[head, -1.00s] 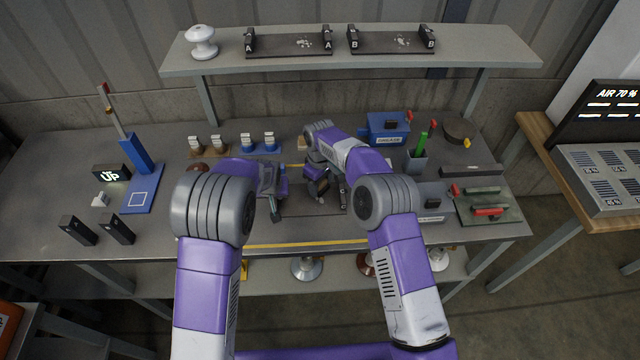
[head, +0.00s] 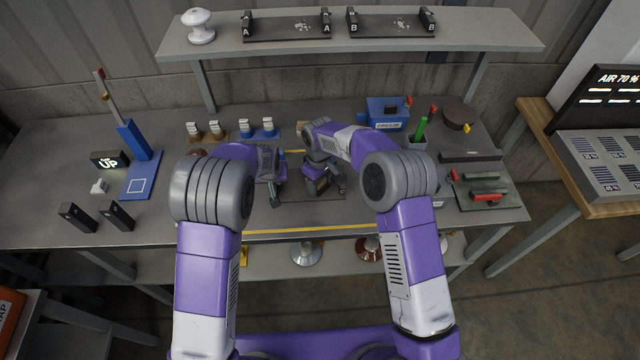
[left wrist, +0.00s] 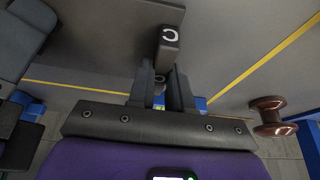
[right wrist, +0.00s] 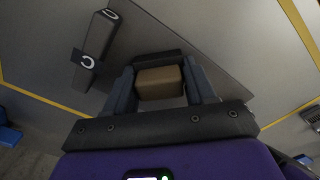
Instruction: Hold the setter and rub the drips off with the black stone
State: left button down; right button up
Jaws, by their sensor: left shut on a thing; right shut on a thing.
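The setter (head: 325,194) is a flat dark slab at the middle of the table, partly covered by my arms. Its upright end block marked C (left wrist: 170,42) stands between the fingertips of my left gripper (left wrist: 163,78), which is shut on it. The C block (right wrist: 97,40) and the slab's surface (right wrist: 185,35) also show in the right wrist view. My right gripper (right wrist: 160,88) is shut on a tan block (right wrist: 160,82) with a dark bar (right wrist: 158,57) along its far side, apparently the black stone. It is over or close to the slab; contact is unclear. No drips can be made out.
A blue stand (head: 140,175) and black blocks (head: 77,217) are at the left. Two setters marked A and B (head: 390,24) lie on the upper shelf.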

pick_arm(q)
jog(key=shift+d, duration=0.1)
pick_arm(e)
jog(key=shift+w+f, duration=0.1)
jog(key=shift+w, duration=2.7)
pick_arm(q)
jog(key=shift+r, duration=0.1)
pick_arm(e)
jog(key=shift+s, duration=3.7)
jog(key=shift+r, duration=4.2)
pick_arm(q)
jog(key=c, duration=1)
grip_release()
jog(key=shift+o, duration=0.2)
jog(key=v, duration=1.2)
pick_arm(e)
jog(key=shift+s+f, duration=0.1)
